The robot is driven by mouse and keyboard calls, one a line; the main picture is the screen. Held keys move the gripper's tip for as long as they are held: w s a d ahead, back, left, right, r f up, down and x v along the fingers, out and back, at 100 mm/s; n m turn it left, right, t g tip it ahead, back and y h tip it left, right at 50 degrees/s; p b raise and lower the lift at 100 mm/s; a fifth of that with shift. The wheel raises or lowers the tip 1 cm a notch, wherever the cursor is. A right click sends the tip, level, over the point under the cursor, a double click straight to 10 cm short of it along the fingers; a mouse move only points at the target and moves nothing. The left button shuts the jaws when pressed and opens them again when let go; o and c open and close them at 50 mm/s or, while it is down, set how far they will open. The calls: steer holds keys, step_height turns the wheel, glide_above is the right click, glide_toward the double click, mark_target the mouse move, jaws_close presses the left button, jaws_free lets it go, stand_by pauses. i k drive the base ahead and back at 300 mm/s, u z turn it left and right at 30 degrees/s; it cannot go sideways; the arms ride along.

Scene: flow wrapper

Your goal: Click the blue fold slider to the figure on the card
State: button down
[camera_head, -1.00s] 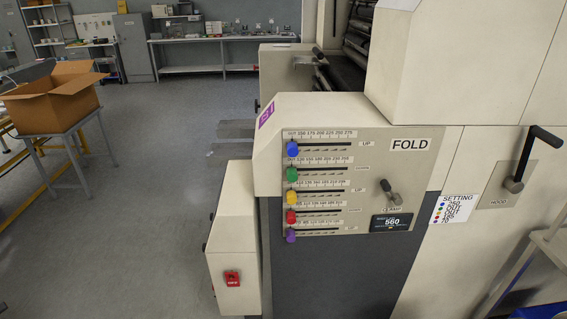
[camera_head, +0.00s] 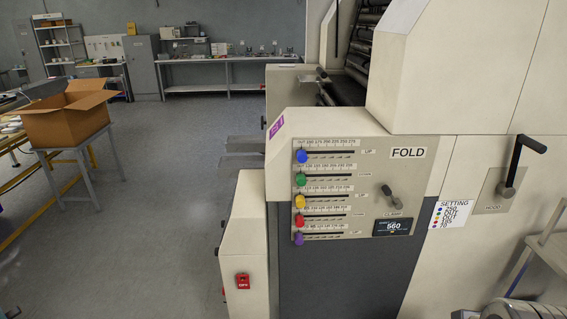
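The blue fold slider knob (camera_head: 302,156) is at the left end of the top slot on the FOLD panel (camera_head: 410,175), by the OUT mark. The green (camera_head: 300,180), yellow (camera_head: 300,201), red (camera_head: 299,220) and purple (camera_head: 298,239) knobs are also at the left ends of their slots. The scale figures are small and blurred. The SETTING card (camera_head: 450,214) is right of the panel; its blue line seems to read 250. The clamp lever (camera_head: 391,193) is on the panel's right.
A display (camera_head: 392,227) reading 560 is below the clamp lever. A black hood handle (camera_head: 515,165) juts out at right. A red OFF switch (camera_head: 243,281) is low on the machine. A carton (camera_head: 68,118) stands on a table at left. The floor between is clear.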

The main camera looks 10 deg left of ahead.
mark_target(302, 157)
steer(key=u, duration=1.9)
steer(key=k, duration=0.7)
steer(key=z, duration=0.9)
steer(key=i, duration=1)
